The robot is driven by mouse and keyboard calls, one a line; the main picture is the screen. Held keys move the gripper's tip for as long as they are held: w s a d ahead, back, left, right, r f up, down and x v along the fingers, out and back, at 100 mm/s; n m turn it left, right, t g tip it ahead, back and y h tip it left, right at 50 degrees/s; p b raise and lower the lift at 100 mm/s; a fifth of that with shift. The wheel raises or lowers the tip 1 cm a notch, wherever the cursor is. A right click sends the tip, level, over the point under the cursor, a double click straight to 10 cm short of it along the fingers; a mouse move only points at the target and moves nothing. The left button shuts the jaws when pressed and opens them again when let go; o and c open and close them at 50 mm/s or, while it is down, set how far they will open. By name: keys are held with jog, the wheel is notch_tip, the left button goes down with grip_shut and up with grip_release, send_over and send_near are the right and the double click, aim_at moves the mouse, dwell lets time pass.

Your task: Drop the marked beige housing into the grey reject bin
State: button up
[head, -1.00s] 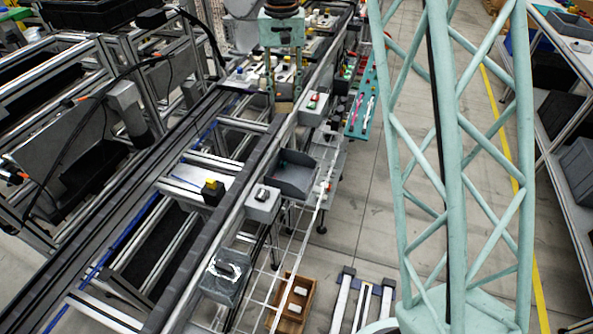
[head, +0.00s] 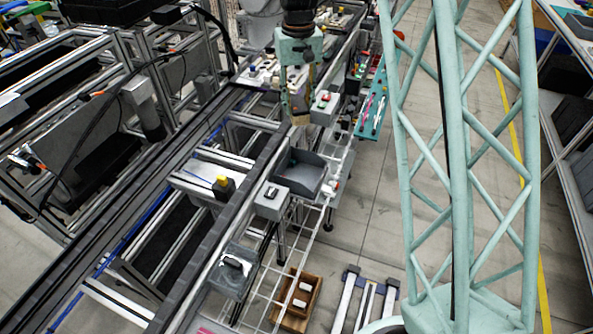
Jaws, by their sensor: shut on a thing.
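My gripper (head: 299,117) hangs at the upper middle of the head view, its fingers pointing down beside the conveyor rail. It is shut on the beige housing (head: 298,103), which shows only as a small tan patch between the fingers. The mark on the housing cannot be made out. The grey reject bin (head: 312,184) is an open dark-grey tray below and just nearer than the gripper. In the picture the fingertips are above the bin's far edge, apart from it.
Button boxes stand near the bin, one behind it (head: 325,103) and one in front (head: 271,202). A wooden crate (head: 313,296) with white parts sits on the floor. A teal board (head: 373,112) with tools lies to the right. The aisle floor (head: 362,215) is partly free.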

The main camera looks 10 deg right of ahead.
jog(key=s+f+n+p, duration=0.6)
jog(key=s+f+n, duration=0.2)
jog(key=f+n, duration=0.1)
jog(key=shift+s+n, duration=0.15)
jog(key=shift+n, duration=0.15)
dwell(0.4)
jog(key=shift+f+b, duration=0.8)
jog(key=shift+f, duration=2.15)
jog(key=o, duration=1)
